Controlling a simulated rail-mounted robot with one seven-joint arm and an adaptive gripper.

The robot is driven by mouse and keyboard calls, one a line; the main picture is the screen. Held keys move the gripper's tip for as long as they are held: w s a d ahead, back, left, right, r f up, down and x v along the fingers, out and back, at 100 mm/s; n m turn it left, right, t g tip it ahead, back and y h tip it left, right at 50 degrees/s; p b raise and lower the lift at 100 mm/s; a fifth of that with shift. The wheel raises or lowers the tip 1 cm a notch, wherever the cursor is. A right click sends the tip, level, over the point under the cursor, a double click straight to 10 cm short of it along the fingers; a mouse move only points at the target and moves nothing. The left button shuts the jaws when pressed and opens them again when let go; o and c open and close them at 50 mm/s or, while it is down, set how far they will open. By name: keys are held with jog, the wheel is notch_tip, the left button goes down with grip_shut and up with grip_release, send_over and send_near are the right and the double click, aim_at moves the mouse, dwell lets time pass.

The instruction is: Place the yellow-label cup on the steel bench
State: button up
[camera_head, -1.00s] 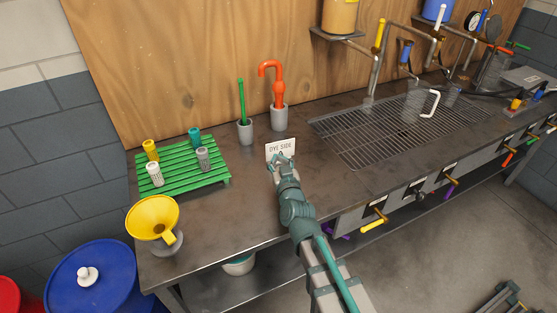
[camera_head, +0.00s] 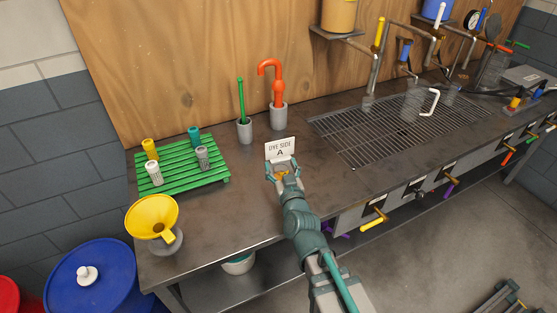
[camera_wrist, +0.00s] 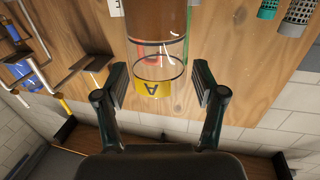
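The yellow-label cup (camera_wrist: 152,88) is between my fingers in the wrist view, appearing upside down. It is clear at the label end and brown at the other, with a yellow label marked A. My gripper (camera_wrist: 160,87) is open, with a pad on each side of the cup and narrow gaps showing. In the head view my gripper (camera_head: 284,168) is over the steel bench (camera_head: 235,225), just in front of the DYE SIDE A sign (camera_head: 280,148). A bit of yellow shows between its fingers. I cannot tell whether the cup touches the bench.
A green rack (camera_head: 185,175) with several small canisters and a yellow funnel (camera_head: 152,217) stand to the left. Grey holders with a green stick (camera_head: 241,100) and a red-orange handled tool (camera_head: 278,85) stand behind. A metal grate (camera_head: 390,130) lies to the right.

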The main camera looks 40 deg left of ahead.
aim_at(284, 173)
jog(key=v, duration=0.1)
jog(key=p+v, duration=0.2)
jog(key=shift+s+d+r, duration=0.1)
jog(key=shift+d+r, duration=0.1)
jog(key=shift+r, duration=0.1)
jog(key=p+v, duration=0.1)
jog(key=p, duration=0.3)
jog(key=p+v, duration=0.2)
jog(key=p, duration=0.2)
jog(key=p+v, duration=0.1)
jog(key=p, duration=0.3)
jog(key=shift+s+f+p, duration=0.2)
jog(key=shift+f+p, duration=0.1)
jog(key=shift+p, duration=0.1)
jog(key=shift+d, duration=0.1)
